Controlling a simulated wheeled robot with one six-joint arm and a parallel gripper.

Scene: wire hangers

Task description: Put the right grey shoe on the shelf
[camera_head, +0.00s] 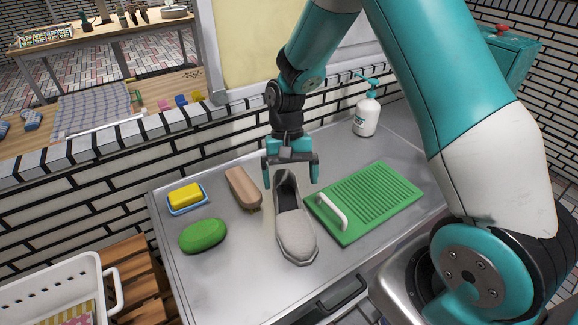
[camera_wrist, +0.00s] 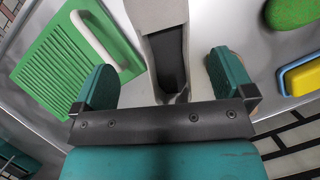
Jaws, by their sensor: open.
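One grey shoe (camera_head: 296,235) lies on the metal counter, its toe toward the front and its dark opening toward the back. My gripper (camera_head: 290,180) is open above its heel end, pointing down. In the wrist view the shoe (camera_wrist: 157,15) lies between the two spread fingers of my gripper (camera_wrist: 167,82), with a gap to each. The heel's back edge is partly hidden by the gripper's bar there. No second grey shoe shows. A slatted wooden piece (camera_head: 133,262) stands at the lower left; I cannot tell whether it is the shelf.
A green washboard (camera_head: 372,200) lies close right of the shoe. A wooden-backed brush (camera_head: 242,187), a green oval block (camera_head: 203,236) and a yellow sponge in a blue dish (camera_head: 184,195) lie left. A soap bottle (camera_head: 366,115) stands behind. A white basket (camera_head: 50,285) is at lower left.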

